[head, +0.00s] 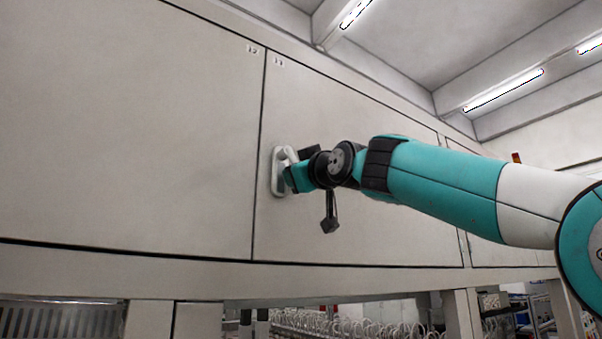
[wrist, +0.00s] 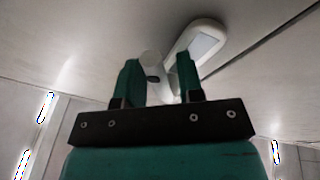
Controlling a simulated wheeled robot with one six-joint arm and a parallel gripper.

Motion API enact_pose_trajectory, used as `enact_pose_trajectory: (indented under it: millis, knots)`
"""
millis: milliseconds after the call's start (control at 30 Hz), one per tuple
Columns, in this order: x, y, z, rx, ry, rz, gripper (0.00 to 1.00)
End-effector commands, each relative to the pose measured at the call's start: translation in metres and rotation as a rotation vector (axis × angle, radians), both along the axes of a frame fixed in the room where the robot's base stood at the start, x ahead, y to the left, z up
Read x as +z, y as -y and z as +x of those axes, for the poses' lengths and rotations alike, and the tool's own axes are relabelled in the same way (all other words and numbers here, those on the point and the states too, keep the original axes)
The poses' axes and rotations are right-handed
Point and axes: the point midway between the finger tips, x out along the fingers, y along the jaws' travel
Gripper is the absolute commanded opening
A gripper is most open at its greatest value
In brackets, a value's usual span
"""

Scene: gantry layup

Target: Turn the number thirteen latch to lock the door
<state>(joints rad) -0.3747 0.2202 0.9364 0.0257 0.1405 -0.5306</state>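The latch is a white rounded plate with a handle (head: 278,164), mounted near the left edge of a pale door panel (head: 360,190) whose label appears to read 13. In the wrist view the latch plate (wrist: 205,42) shows above and behind the right finger, running at a slant. A pale rounded handle part (wrist: 152,58) shows between the fingers. My gripper (head: 288,178) is at the latch in the head view. Its two green fingers (wrist: 160,72) stand apart around the handle, with no clear grip visible. My gripper hides part of the latch in the head view.
A neighbouring panel, apparently labelled 12 (head: 130,130), lies to the left across a narrow dark seam. The panels look flush. A pale beam (head: 340,280) runs below them, with posts and racks underneath. Ceiling lights are above.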

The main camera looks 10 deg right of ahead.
Motion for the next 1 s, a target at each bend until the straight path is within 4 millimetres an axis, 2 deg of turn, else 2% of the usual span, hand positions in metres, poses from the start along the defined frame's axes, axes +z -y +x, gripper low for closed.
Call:
enact_pose_trajectory:
  millis: [333,467,567,800,1000]
  knots:
    - [0.0,0.002,-0.002,-0.001,0.003,0.0,0.42]
    - [-0.006,0.006,-0.013,-0.001,0.005,0.001,0.42]
    - [-0.014,0.012,-0.03,-0.001,0.006,0.002,0.42]
    - [-0.032,0.032,-0.087,-0.001,0.007,0.002,0.42]
    - [-0.043,0.047,-0.128,-0.001,0.004,0.001,0.42]
